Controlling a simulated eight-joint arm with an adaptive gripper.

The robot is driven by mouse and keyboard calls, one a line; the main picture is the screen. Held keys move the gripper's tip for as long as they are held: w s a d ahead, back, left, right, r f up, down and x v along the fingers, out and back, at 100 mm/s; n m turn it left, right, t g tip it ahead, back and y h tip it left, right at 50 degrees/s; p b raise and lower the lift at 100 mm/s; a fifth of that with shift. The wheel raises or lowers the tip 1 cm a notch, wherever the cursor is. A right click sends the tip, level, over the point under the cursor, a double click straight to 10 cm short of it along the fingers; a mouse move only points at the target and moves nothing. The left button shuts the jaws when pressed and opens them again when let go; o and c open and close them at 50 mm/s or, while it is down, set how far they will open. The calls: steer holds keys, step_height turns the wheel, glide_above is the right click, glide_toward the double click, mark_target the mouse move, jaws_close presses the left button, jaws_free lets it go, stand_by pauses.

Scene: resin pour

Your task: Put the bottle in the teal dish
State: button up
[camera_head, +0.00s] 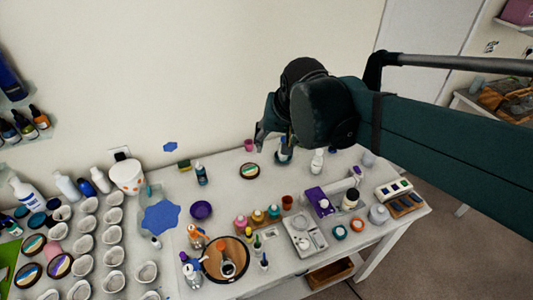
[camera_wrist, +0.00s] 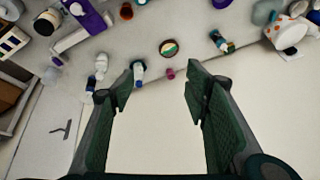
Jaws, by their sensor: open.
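My gripper (camera_head: 272,143) is open and empty, above the back of the table near the wall. In the wrist view its fingers (camera_wrist: 160,88) are spread wide with nothing between their tips. A white and blue bottle (camera_wrist: 138,68) stands just beyond the left finger; in the head view (camera_head: 283,156) it is partly hidden by my gripper. A white bottle (camera_head: 317,162) stands beside it, also in the wrist view (camera_wrist: 101,64). I cannot tell which bottle is meant. A small round teal dish-like thing (camera_head: 340,232) sits near the front right.
A round coaster (camera_head: 249,170) and a pink cup (camera_head: 248,145) are near my gripper. A purple bowl (camera_head: 201,210), a wooden round tray (camera_head: 243,260) and several small bottles crowd the middle. White cups fill the left. The wall is close behind.

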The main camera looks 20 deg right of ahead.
steer(key=s+a+f+n+t, duration=0.1)
steer(key=s+n, duration=0.4)
steer(key=s, duration=0.5)
steer(key=shift+a+f+t, duration=0.4)
steer(key=shift+a+f, duration=0.15)
steer(key=shift+a, duration=0.55)
